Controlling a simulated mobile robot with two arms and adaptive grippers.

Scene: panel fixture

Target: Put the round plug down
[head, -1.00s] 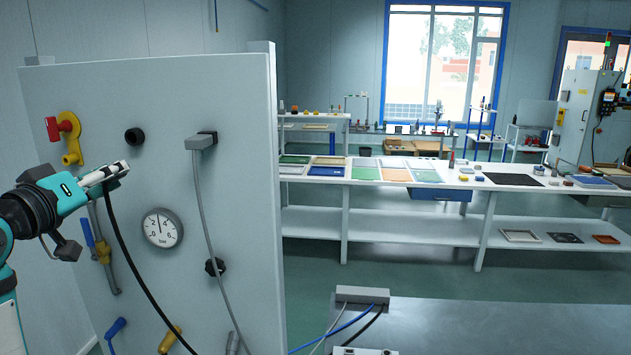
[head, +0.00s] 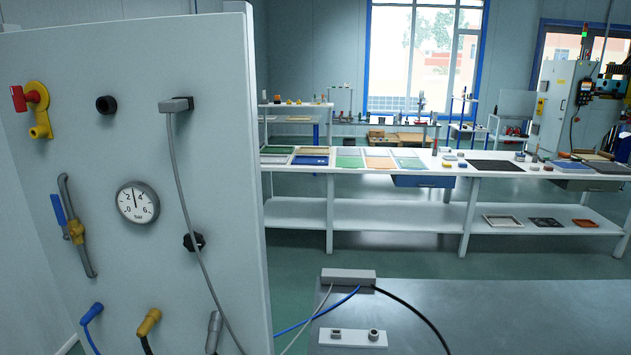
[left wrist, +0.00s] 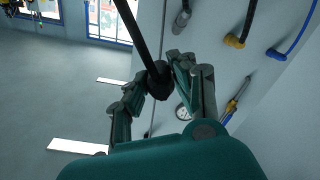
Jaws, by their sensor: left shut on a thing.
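The round plug (left wrist: 158,84) is dark and sits between the fingertips of my left gripper (left wrist: 157,88) in the left wrist view. The gripper is shut on it, and its black cable (left wrist: 148,40) runs up out of that view. The fingers hide part of the plug. In the head view neither gripper shows; the black cable (head: 412,308) runs from a grey box (head: 348,279) to the lower right. A white plate (head: 345,340) with two small fittings lies on the metal table (head: 500,310). A round black socket (head: 106,105) on the panel is empty.
The upright panel (head: 90,270) fills the left, with a gauge (head: 137,202), valves, a grey plug (head: 176,104) and hanging cables. Blue and grey cables cross near the white plate. The metal table's right part is clear. A long white workbench (head: 330,190) stands behind.

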